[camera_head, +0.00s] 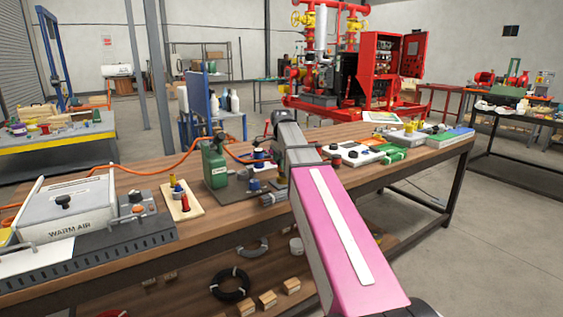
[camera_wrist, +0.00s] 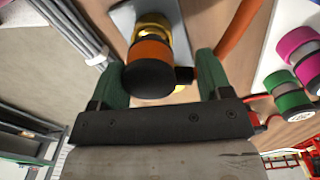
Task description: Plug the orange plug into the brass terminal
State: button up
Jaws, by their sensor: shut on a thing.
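In the wrist view the orange plug (camera_wrist: 151,52), with a black end towards the camera, sits between the green fingers of my gripper (camera_wrist: 162,66). The fingers are shut on it, the right one by a small black stub on its side. The brass terminal (camera_wrist: 153,20) shows as a gold-coloured part directly beyond the plug, in line with it, over a grey plate (camera_wrist: 125,20). The plug covers most of it, so I cannot tell whether they touch or how far one is inside the other. In the head view my arm hides the gripper's work.
In the wrist view a magenta connector (camera_wrist: 299,45) and a green connector (camera_wrist: 289,97) stand at right. An orange hose (camera_wrist: 238,32) runs past the right finger. In the head view a green pump body (camera_head: 214,163) and a warm-air box (camera_head: 68,208) stand on the wooden bench (camera_head: 150,247).

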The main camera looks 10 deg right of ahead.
jog(key=shift+f, duration=1.15)
dwell(0.4)
jog(key=o, duration=1.1)
jog(key=shift+r, duration=0.1)
notch_tip(320, 180, up, 11)
jog(key=shift+f, duration=0.15)
